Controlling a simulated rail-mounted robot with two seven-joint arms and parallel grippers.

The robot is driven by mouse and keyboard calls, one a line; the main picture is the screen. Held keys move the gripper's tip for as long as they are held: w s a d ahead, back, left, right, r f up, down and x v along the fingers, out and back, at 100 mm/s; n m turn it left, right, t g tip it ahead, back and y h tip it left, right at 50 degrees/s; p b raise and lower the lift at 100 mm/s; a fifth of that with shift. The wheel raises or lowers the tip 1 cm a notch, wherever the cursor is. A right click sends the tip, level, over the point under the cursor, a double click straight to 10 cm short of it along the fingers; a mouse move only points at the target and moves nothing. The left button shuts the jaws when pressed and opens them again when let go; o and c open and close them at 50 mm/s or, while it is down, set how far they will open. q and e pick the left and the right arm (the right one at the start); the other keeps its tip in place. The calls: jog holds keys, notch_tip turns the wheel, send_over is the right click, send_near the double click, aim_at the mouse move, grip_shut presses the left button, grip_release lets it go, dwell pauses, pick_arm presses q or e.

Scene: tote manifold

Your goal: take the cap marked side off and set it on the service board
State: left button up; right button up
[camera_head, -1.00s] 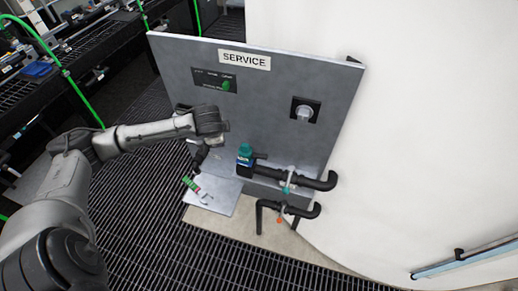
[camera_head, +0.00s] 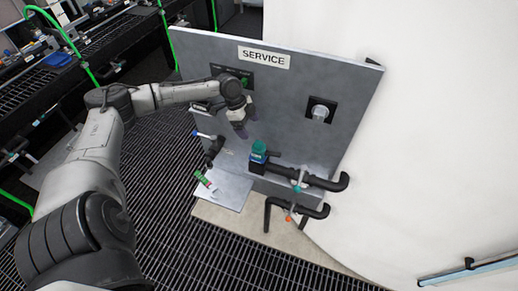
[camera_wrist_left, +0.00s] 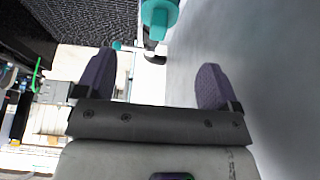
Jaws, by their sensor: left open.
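A teal cap (camera_head: 259,148) with a dark label band sits on a black pipe fitting at the foot of the upright grey board (camera_head: 285,110) marked SERVICE. Its lettering is too small to read. In the left wrist view a teal round part (camera_wrist_left: 160,14), apparently this cap, shows at the top edge, beyond the fingertips. My left gripper (camera_head: 242,129) is open and empty, with purple fingers, above and slightly left of the cap, apart from it. In the left wrist view the gap between its fingers (camera_wrist_left: 155,78) is empty. My right gripper is not in view.
Black pipes (camera_head: 318,182) with a teal valve handle run right of the cap. A blue-handled black fitting (camera_head: 212,148) stands to the left. A green-and-white tag (camera_head: 204,181) hangs over a pale plate (camera_head: 230,190). A white curved wall (camera_head: 440,130) closes the right side.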

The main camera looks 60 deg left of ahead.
aim_at(258, 142)
pick_arm(q)
jog(key=shift+p+x, duration=0.35)
jog(key=shift+x, duration=4.9)
jog(key=c, duration=1.1)
jog(key=shift+r, duration=0.15)
jog(key=shift+r, duration=0.6)
notch_tip(258, 142, up, 2)
jog(key=shift+r, duration=0.25)
jog(key=w+d+r, duration=0.1)
jog(key=d+r, duration=0.1)
jog(key=d, duration=0.1)
jog(key=w+d+r, duration=0.2)
jog(key=d, duration=0.2)
jog(key=w+d+r, duration=0.1)
jog(key=d+r, duration=0.2)
jog(key=shift+w+d+b, duration=0.15)
jog(key=shift+d+b, duration=0.25)
